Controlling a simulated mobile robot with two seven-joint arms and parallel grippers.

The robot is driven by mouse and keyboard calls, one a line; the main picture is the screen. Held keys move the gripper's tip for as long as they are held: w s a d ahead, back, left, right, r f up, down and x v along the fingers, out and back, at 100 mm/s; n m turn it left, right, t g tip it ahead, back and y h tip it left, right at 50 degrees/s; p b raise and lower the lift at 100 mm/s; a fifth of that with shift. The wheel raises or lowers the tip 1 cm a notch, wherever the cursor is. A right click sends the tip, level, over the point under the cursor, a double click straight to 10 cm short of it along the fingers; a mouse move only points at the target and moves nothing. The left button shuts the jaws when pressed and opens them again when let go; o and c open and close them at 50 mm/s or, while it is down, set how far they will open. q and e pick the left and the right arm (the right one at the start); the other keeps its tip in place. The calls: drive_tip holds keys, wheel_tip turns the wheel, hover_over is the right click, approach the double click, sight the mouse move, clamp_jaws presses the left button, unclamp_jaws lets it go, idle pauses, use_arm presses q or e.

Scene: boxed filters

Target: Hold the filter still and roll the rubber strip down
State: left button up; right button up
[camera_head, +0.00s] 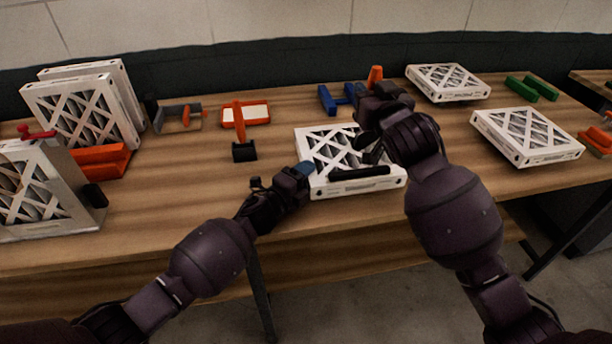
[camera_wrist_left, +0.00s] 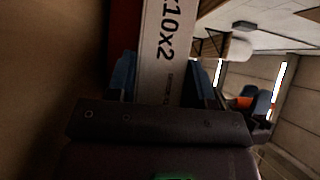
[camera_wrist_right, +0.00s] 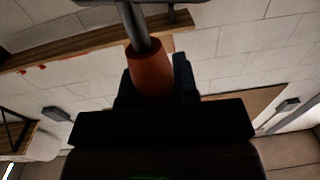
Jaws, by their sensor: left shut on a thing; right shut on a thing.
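A white-framed filter (camera_head: 318,146) lies flat near the front edge of the table in the middle. A black strip (camera_head: 360,173) lies along its near right edge. My left gripper (camera_head: 304,169) is shut on the filter's near left corner; the left wrist view shows the printed white frame (camera_wrist_left: 161,60) between its blue fingertips (camera_wrist_left: 160,80). My right gripper (camera_head: 366,95) is above the filter, shut on the orange handle (camera_head: 375,75) of a tool. The handle (camera_wrist_right: 150,72) and a grey shaft show in the right wrist view. The tool's lower end is mostly hidden.
Other filters stand at the left (camera_head: 75,110) and lie at the right (camera_head: 525,135) and back right (camera_head: 447,82). An orange tray (camera_head: 245,115), a black-and-orange tool (camera_head: 241,140), a grey clamp (camera_head: 178,118) and blue blocks (camera_head: 328,99) lie behind.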

idle(0.4)
wheel_tip(320, 180, down, 6)
drive_tip(key=shift+f, duration=0.25)
idle(0.5)
drive_tip(key=shift+f, duration=0.75)
idle(1.6)
wheel_tip(320, 180, up, 7)
drive_tip(key=shift+r, duration=0.15)
idle(1.0)
drive_tip(key=shift+f, duration=2.85)
drive_tip(key=shift+f, duration=0.45)
